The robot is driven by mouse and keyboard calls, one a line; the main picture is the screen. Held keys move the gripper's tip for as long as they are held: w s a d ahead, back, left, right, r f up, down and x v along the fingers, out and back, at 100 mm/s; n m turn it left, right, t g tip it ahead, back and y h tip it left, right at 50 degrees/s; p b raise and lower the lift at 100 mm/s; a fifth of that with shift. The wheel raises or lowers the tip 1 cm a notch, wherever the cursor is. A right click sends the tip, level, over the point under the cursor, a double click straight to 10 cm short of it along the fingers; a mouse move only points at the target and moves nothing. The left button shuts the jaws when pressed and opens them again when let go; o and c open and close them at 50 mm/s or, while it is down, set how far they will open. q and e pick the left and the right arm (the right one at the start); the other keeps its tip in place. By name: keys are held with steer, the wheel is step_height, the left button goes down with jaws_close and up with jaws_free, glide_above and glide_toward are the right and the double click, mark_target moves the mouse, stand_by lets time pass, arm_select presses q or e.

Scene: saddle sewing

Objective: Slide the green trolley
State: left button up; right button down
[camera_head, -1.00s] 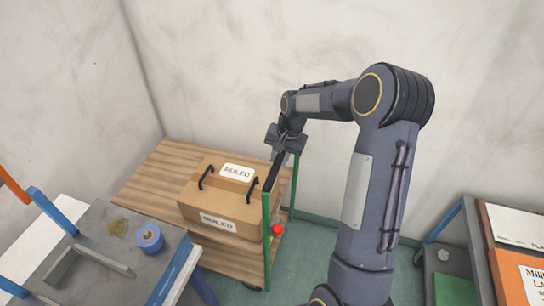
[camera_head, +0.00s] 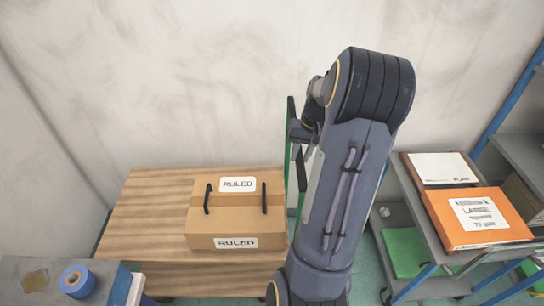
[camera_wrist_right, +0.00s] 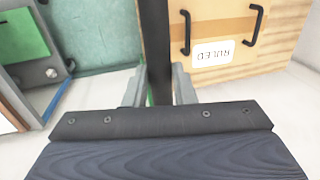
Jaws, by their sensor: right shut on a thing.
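The green trolley has a wooden deck (camera_head: 140,215) and a green upright frame (camera_head: 291,150) with a dark handle bar at its right end. In the head view my right arm covers part of that end. My right gripper (camera_wrist_right: 158,88) is shut on the dark handle bar (camera_wrist_right: 155,40), which runs between its fingers in the right wrist view. A cardboard box (camera_head: 235,220) labelled RULED, with two black handles, sits on the deck; it also shows in the right wrist view (camera_wrist_right: 265,50). My left gripper is not in view.
A grey table with blue tape (camera_head: 77,281) is at the lower left. A shelf unit (camera_head: 400,180) with an orange box (camera_head: 480,218) and a green item (camera_head: 405,252) stands at the right. A pale wall (camera_head: 180,80) is close behind the trolley.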

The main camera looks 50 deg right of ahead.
steer(key=s+d, duration=1.4)
steer(key=s, duration=0.2)
steer(key=shift+s+b, duration=0.3)
steer(key=shift+b, duration=0.1)
steer(key=c, duration=1.2)
jaws_free()
steer(key=shift+c, duration=0.2)
step_height(320, 180, up, 8)
steer(key=s+d, duration=0.1)
steer(key=shift+f, duration=0.15)
